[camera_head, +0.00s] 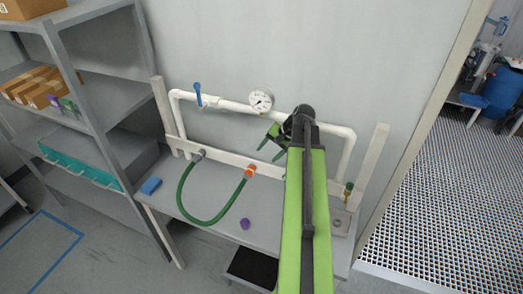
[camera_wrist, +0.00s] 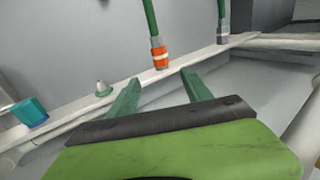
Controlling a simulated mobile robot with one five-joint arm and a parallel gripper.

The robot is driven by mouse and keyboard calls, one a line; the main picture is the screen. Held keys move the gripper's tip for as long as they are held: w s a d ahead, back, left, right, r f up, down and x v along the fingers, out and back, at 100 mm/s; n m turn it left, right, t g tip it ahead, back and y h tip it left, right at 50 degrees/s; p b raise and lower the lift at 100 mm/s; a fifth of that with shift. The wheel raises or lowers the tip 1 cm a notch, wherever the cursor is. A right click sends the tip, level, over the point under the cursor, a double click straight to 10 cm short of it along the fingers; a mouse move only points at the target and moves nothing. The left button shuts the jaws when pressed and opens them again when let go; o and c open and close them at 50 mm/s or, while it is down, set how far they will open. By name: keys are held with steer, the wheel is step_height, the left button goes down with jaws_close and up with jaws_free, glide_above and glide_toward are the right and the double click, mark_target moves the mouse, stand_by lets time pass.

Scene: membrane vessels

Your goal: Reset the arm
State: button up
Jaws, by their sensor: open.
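My arm, green and dark grey, reaches up from the bottom of the head view in front of the bench. My gripper (camera_head: 269,148) is at its far end, to the left of the arm's wrist, near the white pipe frame and below the gauge. In the wrist view my gripper (camera_wrist: 161,78) shows two green fingers spread apart with nothing between them. Beyond them is the orange connector (camera_wrist: 160,57) on a green hose; it also shows in the head view (camera_head: 249,172). The arm hides part of the bench and pipework.
A white pipe (camera_head: 232,105) carries a round gauge (camera_head: 260,101) and a blue-handled valve (camera_head: 198,94). A green hose (camera_head: 203,222) loops over the bench. A purple object (camera_head: 245,224) and blue block (camera_head: 150,186) lie there. Shelves (camera_head: 95,100) stand left; a doorway opens right.

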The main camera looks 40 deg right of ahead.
steer(key=shift+p+v, duration=0.35)
steer(key=shift+v, duration=0.6)
